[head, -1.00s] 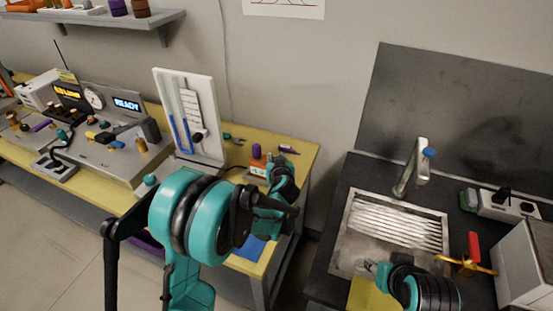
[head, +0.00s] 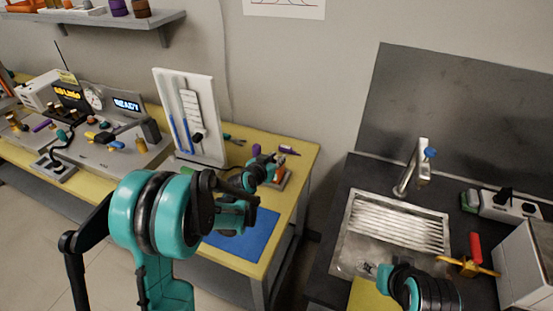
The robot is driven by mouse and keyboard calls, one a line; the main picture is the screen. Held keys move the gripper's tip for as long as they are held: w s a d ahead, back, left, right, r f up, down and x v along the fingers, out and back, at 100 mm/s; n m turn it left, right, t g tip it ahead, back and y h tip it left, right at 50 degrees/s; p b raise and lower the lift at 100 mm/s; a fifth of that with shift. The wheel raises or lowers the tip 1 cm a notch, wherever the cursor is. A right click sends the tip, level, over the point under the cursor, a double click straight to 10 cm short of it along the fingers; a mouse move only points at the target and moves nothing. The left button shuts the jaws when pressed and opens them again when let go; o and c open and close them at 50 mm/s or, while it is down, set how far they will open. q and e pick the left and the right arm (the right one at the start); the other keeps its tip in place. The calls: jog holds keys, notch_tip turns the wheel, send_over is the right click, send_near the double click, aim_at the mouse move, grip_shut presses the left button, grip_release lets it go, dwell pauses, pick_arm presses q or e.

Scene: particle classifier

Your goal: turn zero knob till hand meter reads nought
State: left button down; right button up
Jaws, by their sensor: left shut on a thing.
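A round white dial meter with a dark hand (head: 94,98) stands on the bench at the left, beside a lit yellow display. Its hand is too small to read. I cannot tell which knob is the zero knob. My right gripper (head: 371,268) is low over the sink's front edge; its jaws are too small to judge.
A white tube board with blue liquid (head: 190,118) stands behind my left arm. A blue mat (head: 245,236) lies on the bench front. A READY display (head: 126,104) is at the left. At the right are a sink (head: 345,225), a tap (head: 415,168) and a red-handled thing (head: 475,246).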

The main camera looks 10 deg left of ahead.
pick_arm(q)
jog(key=shift+m+h, duration=0.3)
dwell(0.4)
jog(key=c, duration=1.3)
grip_release()
jog(key=shift+f, duration=0.1)
jog(key=v, duration=1.2)
jog(key=shift+w, duration=0.1)
